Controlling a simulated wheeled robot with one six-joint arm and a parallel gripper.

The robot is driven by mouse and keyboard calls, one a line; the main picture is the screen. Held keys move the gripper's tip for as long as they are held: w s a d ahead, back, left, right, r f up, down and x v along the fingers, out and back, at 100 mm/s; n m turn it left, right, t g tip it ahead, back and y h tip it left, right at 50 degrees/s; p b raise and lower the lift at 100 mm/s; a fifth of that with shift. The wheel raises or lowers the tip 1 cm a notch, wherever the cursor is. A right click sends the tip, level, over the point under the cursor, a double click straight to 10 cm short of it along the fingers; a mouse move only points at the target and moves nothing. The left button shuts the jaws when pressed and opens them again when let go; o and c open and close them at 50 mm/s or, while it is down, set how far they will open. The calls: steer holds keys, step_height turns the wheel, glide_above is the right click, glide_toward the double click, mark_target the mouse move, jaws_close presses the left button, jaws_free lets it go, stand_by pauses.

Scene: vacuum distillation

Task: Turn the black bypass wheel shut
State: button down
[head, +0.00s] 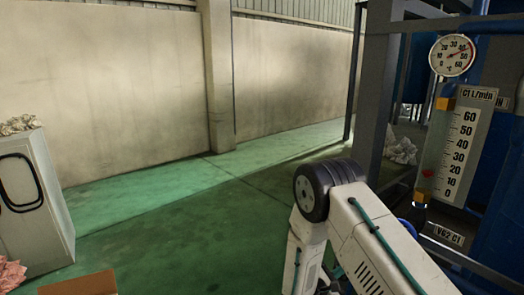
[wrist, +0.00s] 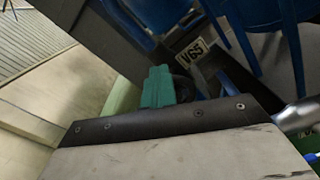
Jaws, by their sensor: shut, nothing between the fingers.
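My gripper (wrist: 158,86) shows in the wrist view as teal fingers, close together, beyond the dark edge of my wrist. I see nothing held in them. A dark rounded shape (wrist: 184,88) sits just right of the fingers, partly hidden behind them and my wrist; I cannot tell whether it is the black bypass wheel, or whether the fingers touch it. A label (wrist: 194,50) that seems to read V65 is on a dark bar beside it. In the head view my arm reaches down at lower right; my gripper and the bypass wheel are not visible there.
In the head view, a flow gauge (head: 461,150) and a round dial (head: 452,55) stand at right near a dark steel frame (head: 378,90). A grey cabinet (head: 45,215) and a cardboard box (head: 80,284) are at left. The green floor (head: 190,215) between is clear.

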mark_target(348, 278)
steer(key=shift+s+d+f, duration=0.35)
steer(key=shift+s+d, duration=0.1)
steer(key=shift+s, duration=0.25)
steer(key=shift+s+d+f, duration=0.2)
steer(key=shift+s+f, duration=0.05)
steer(key=shift+f, duration=0.1)
steer(key=shift+s+f, duration=0.1)
steer(key=shift+f, duration=0.05)
steer(key=shift+d, duration=0.15)
steer(key=shift+s+d+r, duration=0.1)
steer(key=shift+s+r, duration=0.15)
steer(key=shift+v, duration=2.95)
steer(key=w+d+r, duration=0.1)
steer(key=w+d, duration=0.1)
steer(key=w, duration=0.4)
steer(key=shift+d+r, duration=0.3)
steer(key=shift+d, duration=0.1)
